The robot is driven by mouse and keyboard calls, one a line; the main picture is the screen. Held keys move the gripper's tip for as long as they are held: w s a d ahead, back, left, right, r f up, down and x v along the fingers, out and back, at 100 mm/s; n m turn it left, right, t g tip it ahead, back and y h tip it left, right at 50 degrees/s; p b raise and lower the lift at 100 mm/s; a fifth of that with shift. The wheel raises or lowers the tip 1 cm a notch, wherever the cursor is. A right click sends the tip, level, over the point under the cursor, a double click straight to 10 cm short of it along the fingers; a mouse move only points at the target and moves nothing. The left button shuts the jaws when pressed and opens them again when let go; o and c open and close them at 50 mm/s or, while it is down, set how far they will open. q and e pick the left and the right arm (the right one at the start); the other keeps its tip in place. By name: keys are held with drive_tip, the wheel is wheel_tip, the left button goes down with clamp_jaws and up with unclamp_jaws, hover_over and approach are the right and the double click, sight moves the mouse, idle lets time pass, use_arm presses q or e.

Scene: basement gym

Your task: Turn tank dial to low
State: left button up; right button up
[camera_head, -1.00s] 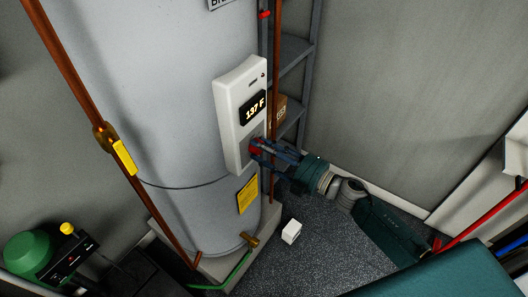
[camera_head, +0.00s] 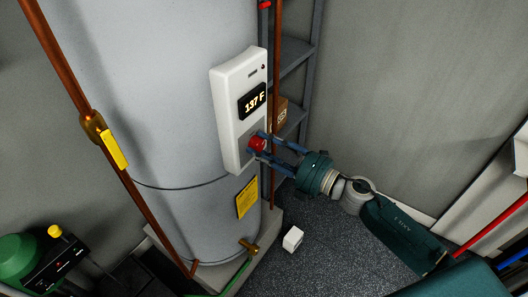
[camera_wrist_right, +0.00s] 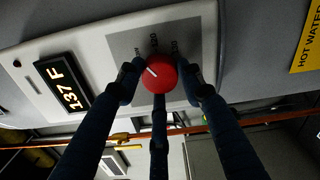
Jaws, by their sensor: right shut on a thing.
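The tank (camera_head: 165,100) is a tall grey cylinder with a white control box (camera_head: 228,100) on its side. The display (camera_head: 252,101) reads 137 F and also shows in the wrist view (camera_wrist_right: 62,83). The red round dial (camera_head: 257,143) sits on a grey plate low on the box. In the wrist view, the dial (camera_wrist_right: 162,76) has a white pointer mark toward its upper left, and printed numbers above it. My right gripper (camera_head: 264,146) is shut on the dial, with fingers at both sides of it in the wrist view (camera_wrist_right: 160,80). My left gripper is out of view.
Copper pipes (camera_head: 67,75) run up the left of the tank and beside the box. A dark shelf rack (camera_head: 291,52) stands behind, with a cardboard box (camera_head: 280,113). A small white block (camera_head: 293,238) lies on the floor. A green machine (camera_head: 18,260) stands lower left.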

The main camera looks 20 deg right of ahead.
drive_tip(key=shift+s+a+f+n+b, duration=0.2)
drive_tip(key=shift+n+b, duration=0.1)
drive_tip(key=shift+n, duration=0.25)
drive_tip(key=shift+s+a+f+n+b, duration=0.1)
drive_tip(key=shift+f+n+b, duration=0.15)
drive_tip(key=shift+n, duration=0.3)
drive_tip(key=o, duration=1.1)
drive_tip(key=shift+w, duration=0.1)
drive_tip(key=shift+r, duration=0.15)
drive_tip(key=shift+d, duration=0.15)
drive_tip(key=v, duration=1.2)
